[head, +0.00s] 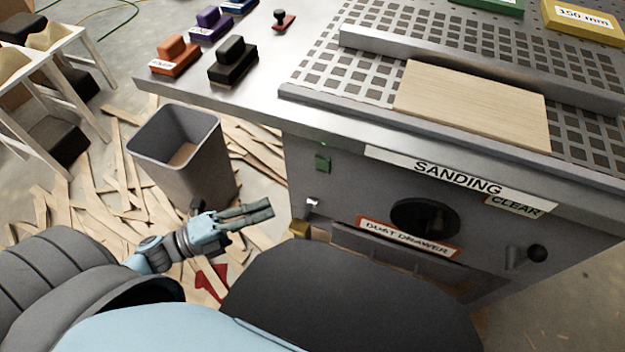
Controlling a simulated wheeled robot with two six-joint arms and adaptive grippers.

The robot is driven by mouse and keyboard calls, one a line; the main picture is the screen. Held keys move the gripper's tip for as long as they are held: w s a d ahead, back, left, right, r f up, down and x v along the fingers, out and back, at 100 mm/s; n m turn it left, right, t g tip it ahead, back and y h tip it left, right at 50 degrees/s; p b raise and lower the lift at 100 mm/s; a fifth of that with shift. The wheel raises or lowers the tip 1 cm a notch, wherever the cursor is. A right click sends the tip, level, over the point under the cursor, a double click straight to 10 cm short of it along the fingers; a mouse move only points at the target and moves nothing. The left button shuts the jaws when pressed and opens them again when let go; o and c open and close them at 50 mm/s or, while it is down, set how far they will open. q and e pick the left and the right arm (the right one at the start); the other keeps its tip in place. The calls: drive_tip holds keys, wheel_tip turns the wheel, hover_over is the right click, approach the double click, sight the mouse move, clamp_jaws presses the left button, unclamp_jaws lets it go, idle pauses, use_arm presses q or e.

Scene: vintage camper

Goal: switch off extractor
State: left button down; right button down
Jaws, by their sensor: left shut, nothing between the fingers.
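The grey sanding table (350,190) with a "SANDING" label stands in front of me; I see no part marked as an extractor. On its front panel, at the left, are a small green block or button (323,161) and, below it, a small pale lever-like part (312,205). I cannot tell which is a switch or its state. My left gripper (270,211) is shut and empty, pointing right, just left of the pale part in the picture and seemingly apart from it. My right gripper is out of view.
A round black part (425,218) and a ball-ended handle (537,253) are on the panel near the "DUST DRAWER" label (408,237). A grey bin (180,150) and scattered wood strips lie left. A wooden board (472,105) and sanding blocks (233,62) sit on top.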

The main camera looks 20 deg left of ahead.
sight(322, 165)
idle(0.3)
use_arm(q)
drive_tip(key=w+a+b+x, duration=0.1)
drive_tip(key=w+a+x, duration=0.1)
drive_tip(key=x, duration=1)
drive_tip(key=shift+w+d+r, duration=0.2)
drive_tip(key=shift+d+r, duration=0.05)
